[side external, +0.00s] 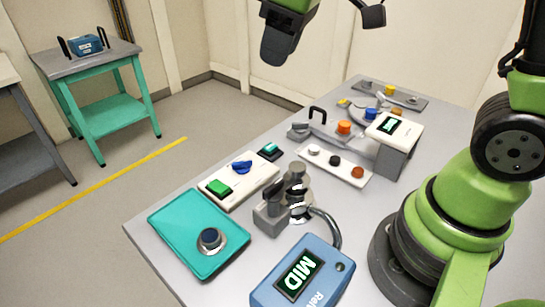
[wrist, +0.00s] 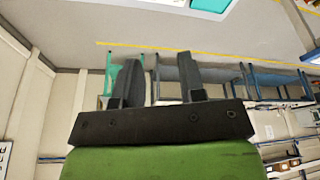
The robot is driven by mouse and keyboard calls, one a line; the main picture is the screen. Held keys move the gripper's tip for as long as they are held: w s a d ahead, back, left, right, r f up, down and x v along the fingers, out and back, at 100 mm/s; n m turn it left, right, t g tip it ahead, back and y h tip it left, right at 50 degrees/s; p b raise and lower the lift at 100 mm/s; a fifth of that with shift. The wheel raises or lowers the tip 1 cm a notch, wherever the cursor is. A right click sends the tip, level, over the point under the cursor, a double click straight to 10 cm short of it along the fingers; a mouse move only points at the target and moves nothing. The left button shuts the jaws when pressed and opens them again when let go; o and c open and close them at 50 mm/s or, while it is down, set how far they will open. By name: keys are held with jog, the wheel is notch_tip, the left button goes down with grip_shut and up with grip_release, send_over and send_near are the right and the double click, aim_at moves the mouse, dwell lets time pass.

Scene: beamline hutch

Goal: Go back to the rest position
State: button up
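My gripper (side external: 276,50) hangs high at the top of the side external view, above the far-left side of the workbench and clear of everything on it. In the wrist view my gripper (wrist: 157,75) shows two dark fingers standing well apart with nothing between them. From the side its fingers overlap, so the gap is hidden there. Part of my arm is cut off by the top edge.
The grey workbench (side external: 160,246) carries a teal plate with a round knob (side external: 210,239), a blue box reading MID (side external: 301,275), a switch panel (side external: 238,181) and a white display box (side external: 392,128). A teal cart (side external: 112,108) stands apart at left. The space around the gripper is free.

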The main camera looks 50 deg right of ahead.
jog(key=s+r+m+t, duration=0.2)
jog(key=s+m, duration=0.6)
jog(key=s, duration=0.7)
jog(key=shift+r+t+y, duration=0.4)
jog(key=shift+t, duration=0.5)
